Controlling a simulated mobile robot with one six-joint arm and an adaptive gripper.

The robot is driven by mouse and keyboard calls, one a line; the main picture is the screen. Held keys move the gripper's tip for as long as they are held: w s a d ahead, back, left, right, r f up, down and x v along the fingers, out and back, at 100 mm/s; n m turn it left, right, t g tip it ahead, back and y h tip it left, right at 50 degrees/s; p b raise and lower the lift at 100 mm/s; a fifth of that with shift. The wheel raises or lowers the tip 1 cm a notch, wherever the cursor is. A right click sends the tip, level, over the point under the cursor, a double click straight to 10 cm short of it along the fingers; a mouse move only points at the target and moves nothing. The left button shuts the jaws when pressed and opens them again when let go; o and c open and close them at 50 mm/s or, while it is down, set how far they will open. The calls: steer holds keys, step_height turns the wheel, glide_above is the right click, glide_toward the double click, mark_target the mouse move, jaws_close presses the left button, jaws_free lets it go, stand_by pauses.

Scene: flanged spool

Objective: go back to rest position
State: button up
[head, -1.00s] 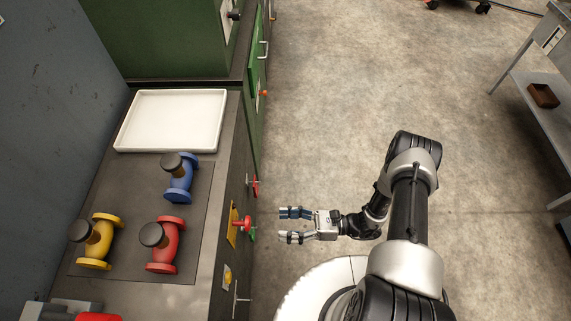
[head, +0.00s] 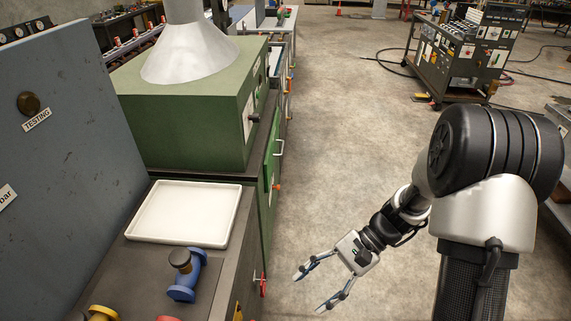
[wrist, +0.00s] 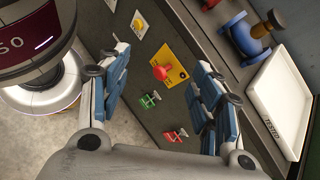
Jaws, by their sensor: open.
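My gripper (head: 309,287) is open and empty in the head view, held over the floor to the right of the workbench. In the wrist view its two fingers (wrist: 160,95) stand wide apart, with the bench's side panel seen between them. A yellow spool (head: 103,313) and a red spool (head: 168,318) are mostly cut off by the bottom edge of the head view. My gripper touches none of them.
A white tray (head: 185,238) lies empty on the bench behind the blue spool. A green cabinet (head: 185,120) stands beyond it. The floor (head: 350,130) ahead is clear.

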steer(key=s+d+r+n+t+h, duration=0.3)
steer(key=s+r+n+t+h, duration=0.1)
steer(key=r, duration=0.5)
steer(key=s+d+r+n+t+h, duration=0.4)
steer(key=s+r+n+t+h, duration=0.1)
steer(key=r, duration=0.5)
steer(key=shift+s+d+h, duration=0.15)
steer(key=shift+s+h, duration=0.25)
steer(key=shift+s, duration=0.5)
steer(key=shift+r, duration=0.1)
